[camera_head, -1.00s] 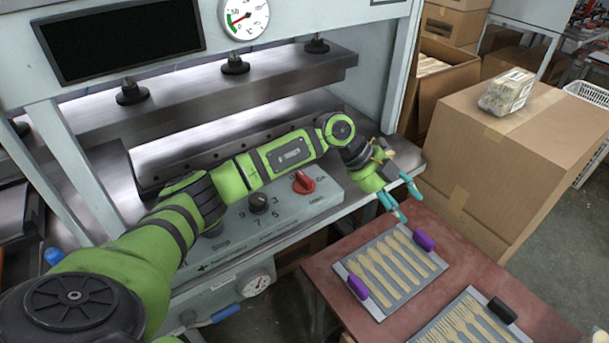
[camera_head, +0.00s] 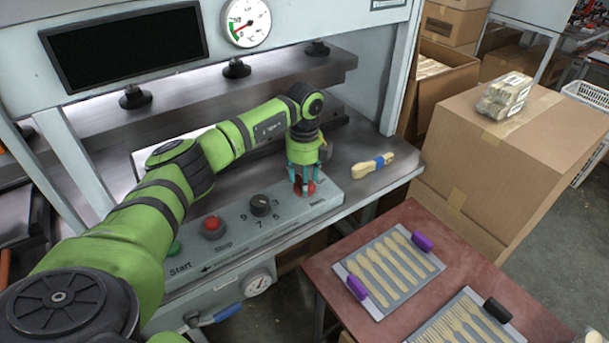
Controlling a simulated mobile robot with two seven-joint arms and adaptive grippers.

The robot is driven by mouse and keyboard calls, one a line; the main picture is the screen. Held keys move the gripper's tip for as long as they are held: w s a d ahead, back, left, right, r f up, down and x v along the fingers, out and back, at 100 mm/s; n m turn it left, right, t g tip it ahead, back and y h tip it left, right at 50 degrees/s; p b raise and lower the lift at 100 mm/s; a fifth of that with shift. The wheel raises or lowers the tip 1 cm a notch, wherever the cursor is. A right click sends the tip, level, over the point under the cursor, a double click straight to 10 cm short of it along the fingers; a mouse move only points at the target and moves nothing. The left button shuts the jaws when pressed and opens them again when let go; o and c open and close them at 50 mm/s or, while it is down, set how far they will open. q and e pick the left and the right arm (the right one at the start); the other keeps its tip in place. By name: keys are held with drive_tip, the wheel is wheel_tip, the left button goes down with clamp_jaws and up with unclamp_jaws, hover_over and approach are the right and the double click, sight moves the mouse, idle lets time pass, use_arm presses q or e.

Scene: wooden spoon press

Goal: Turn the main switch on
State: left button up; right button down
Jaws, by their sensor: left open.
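The main switch (camera_head: 309,188) is a red rotary knob at the right end of the grey control panel (camera_head: 332,190). My left gripper (camera_head: 302,186) points down over it, with its teal fingers on either side of the knob. The fingers are apart, and they partly hide the knob and its labels. I cannot tell whether the fingers touch it. My right gripper is not in view.
The panel also has a black dial (camera_head: 260,205), a red stop button (camera_head: 213,226) and a green start button (camera_head: 174,248). A brush (camera_head: 373,165) lies on the ledge right of my gripper. Trays of wooden cutlery rest on the red table (camera_head: 325,262).

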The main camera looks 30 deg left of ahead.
use_arm(q)
drive_tip(key=shift+f, duration=0.1)
clamp_jaws()
drive_tip(key=shift+m, duration=0.3)
drive_tip(key=m+b, duration=0.1)
drive_tip(key=m, duration=0.3)
drive_tip(key=shift+a, duration=0.15)
drive_tip(key=m+b, duration=0.1)
drive_tip(key=m, duration=0.4)
drive_tip(key=shift+a+b, duration=0.2)
drive_tip(key=shift+b, duration=0.15)
drive_tip(key=m+b, duration=0.1)
drive_tip(key=m, duration=0.3)
drive_tip(key=shift+a, duration=0.2)
drive_tip(key=shift+w+a+m, duration=0.1)
drive_tip(key=shift+m, duration=2.1)
drive_tip(key=shift+b, duration=0.3)
